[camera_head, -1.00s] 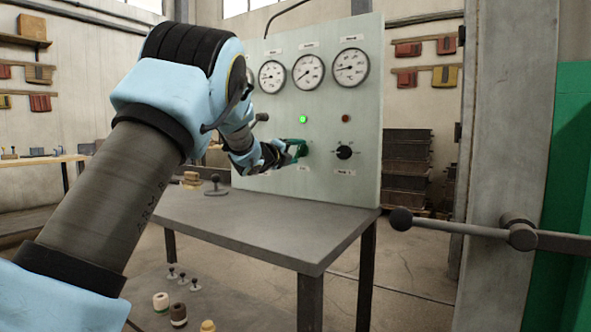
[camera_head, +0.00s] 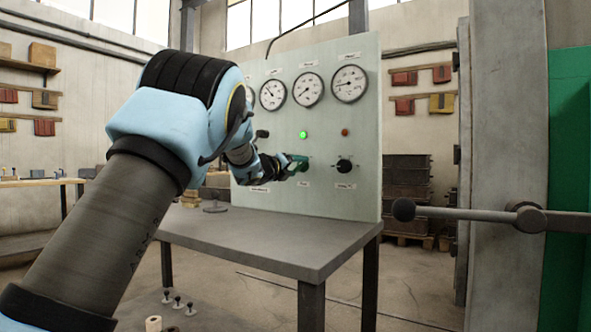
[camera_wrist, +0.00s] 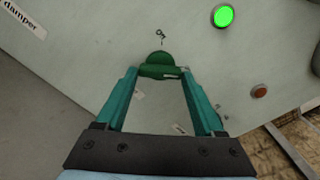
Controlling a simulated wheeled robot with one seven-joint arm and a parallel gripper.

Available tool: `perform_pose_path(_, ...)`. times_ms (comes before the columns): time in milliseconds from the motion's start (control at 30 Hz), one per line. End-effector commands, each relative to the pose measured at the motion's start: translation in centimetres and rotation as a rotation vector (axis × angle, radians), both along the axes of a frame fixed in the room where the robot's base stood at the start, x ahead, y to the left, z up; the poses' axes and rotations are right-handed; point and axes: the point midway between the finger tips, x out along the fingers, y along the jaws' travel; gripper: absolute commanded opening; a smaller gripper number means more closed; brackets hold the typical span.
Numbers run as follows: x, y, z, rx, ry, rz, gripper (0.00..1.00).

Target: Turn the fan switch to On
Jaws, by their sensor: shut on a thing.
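The fan switch (camera_wrist: 160,60) is a dark green round knob on the pale control panel in the wrist view. My gripper (camera_wrist: 161,73) has its two teal fingers closed in on either side of the knob's grip. In the head view my gripper (camera_head: 299,163) is at the lower middle of the panel (camera_head: 325,205) and largely hides the switch. A small label (camera_head: 303,183) sits below it, too small to read. I cannot read which mark the knob points to.
A lit green lamp (camera_head: 303,134), an unlit reddish lamp (camera_head: 345,131) and a black knob (camera_head: 344,165) are near my gripper. Round gauges (camera_head: 308,89) are above. The grey table (camera_head: 270,235) stands in front.

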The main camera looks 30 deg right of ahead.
Motion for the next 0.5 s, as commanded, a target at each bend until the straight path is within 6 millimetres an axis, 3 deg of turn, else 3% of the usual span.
perform_pose_path(133,0.01,-0.02,-0.12,0.003,0.0,0.0,0.14)
perform_pose_path(167,0.0,-0.02,-0.13,0.003,-0.001,-0.001,0.73)
perform_pose_path(400,0.0,-0.01,-0.05,0.001,-0.001,-0.001,1.0)
perform_pose_path(500,0.0,-0.01,-0.04,0.001,-0.001,-0.001,1.0)
